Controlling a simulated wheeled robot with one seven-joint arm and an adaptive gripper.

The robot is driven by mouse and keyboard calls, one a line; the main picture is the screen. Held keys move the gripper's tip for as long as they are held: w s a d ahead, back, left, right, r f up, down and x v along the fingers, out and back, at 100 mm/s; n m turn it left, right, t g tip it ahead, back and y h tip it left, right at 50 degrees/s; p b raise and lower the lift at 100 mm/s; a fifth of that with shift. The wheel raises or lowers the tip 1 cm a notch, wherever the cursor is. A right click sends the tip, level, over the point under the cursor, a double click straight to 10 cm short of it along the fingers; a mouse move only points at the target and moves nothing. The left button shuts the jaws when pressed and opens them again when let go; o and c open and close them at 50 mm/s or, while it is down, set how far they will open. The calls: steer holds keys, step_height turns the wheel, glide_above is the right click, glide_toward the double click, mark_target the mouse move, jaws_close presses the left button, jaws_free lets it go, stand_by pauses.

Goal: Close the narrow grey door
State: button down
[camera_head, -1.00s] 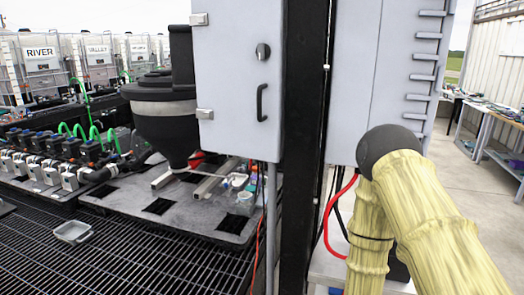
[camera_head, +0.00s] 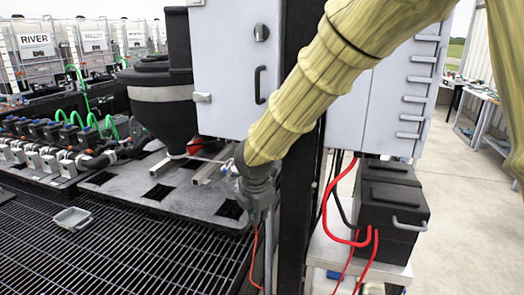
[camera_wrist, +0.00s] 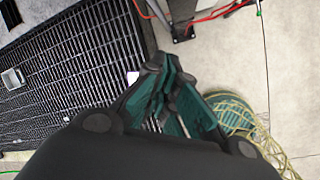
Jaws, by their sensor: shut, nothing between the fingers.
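A grey cabinet door (camera_head: 225,62) with a dark round knob, a black handle (camera_head: 260,85) and silver hinges on its left edge stands at upper middle in the head view. I cannot tell whether it is fully closed. My yellow-sleeved forearm crosses in front of the door's lower right part and the post. In the wrist view my gripper (camera_wrist: 172,92) has its teal fingers drawn together with nothing between them. The door does not show in the wrist view.
A black post (camera_head: 300,140) separates the door from another grey cabinet (camera_head: 375,105) on the right. A black box (camera_head: 390,210) with red cables sits below that cabinet. A black hopper (camera_head: 165,110) stands left of the door. A small grey tray (camera_head: 72,218) lies on the grating.

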steer(key=w+a+r+n+t+h, duration=0.1)
steer(key=a+r+n+t+h, duration=0.15)
steer(key=r, duration=1.05)
steer(key=w+a+r+n+t+h, duration=0.1)
steer(key=r+n+t, duration=0.15)
steer(key=r, duration=1.05)
steer(key=d+r+p+x, duration=0.1)
steer(key=p+x, duration=0.2)
steer(key=x, duration=0.9)
steer(key=shift+w+n+g, duration=0.4)
steer(key=shift+w, duration=0.25)
steer(key=shift+d, duration=0.1)
